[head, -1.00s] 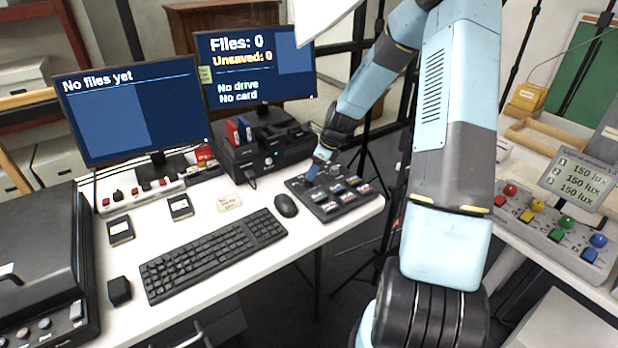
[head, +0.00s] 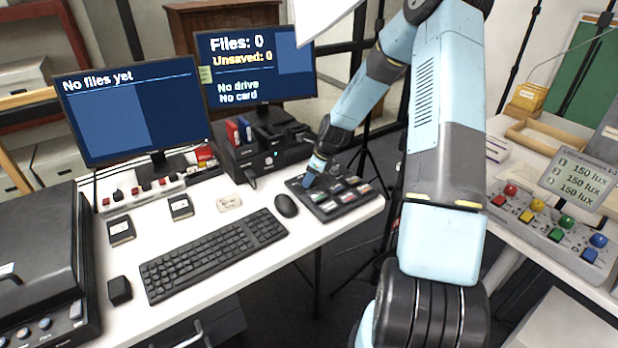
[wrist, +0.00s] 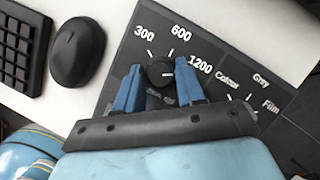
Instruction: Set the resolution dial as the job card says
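The resolution dial (wrist: 160,72) is a round black knob on a dark panel, marked 300, 600 and 1200. Its white pointer line points right, roughly toward 1200. My gripper (wrist: 159,71) is open, with one blue finger on each side of the dial and small gaps to it. In the head view my gripper (head: 309,184) is low over the left part of the control panel (head: 330,213) and hides the dial there.
A mouse (head: 286,205) and a keyboard (head: 213,255) lie left of the panel. A black drive dock (head: 262,158) stands behind it. Two monitors (head: 135,110) show no files. A lamp controller (head: 555,225) is on the right table.

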